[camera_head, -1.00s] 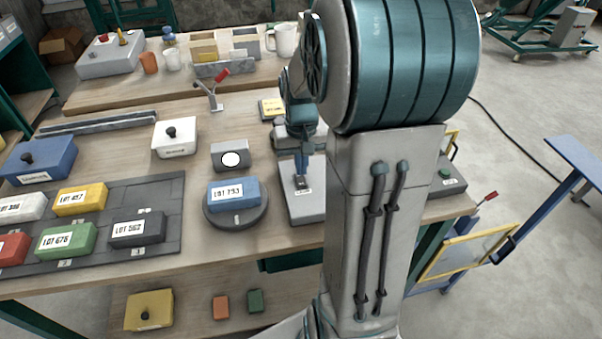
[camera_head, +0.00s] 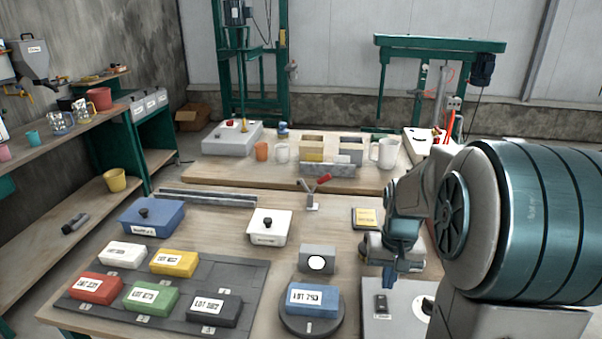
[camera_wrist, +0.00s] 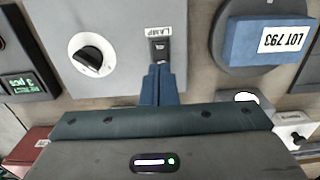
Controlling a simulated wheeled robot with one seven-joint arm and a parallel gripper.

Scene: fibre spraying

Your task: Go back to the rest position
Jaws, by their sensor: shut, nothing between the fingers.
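My gripper (camera_head: 388,276) is above the right part of the table, over a grey panel (camera_head: 378,329) with a black rocker switch (camera_head: 381,305) and a dark knob (camera_head: 427,305). In the wrist view its blue fingers (camera_wrist: 158,84) are closed together with nothing between them. Their tips point at the switch labelled LAMP (camera_wrist: 161,50). I cannot tell whether they touch it; in the head view they look raised above the panel. The knob also shows in the wrist view (camera_wrist: 90,56), left of the fingers.
A blue LOT 793 block (camera_head: 312,300) sits on a round dark plate (camera_head: 302,326) left of the panel. A grey box with a white disc (camera_head: 317,259) stands behind it. Several coloured lot blocks lie on a dark mat (camera_head: 250,277). Cups and bins stand on the rear table (camera_head: 225,171).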

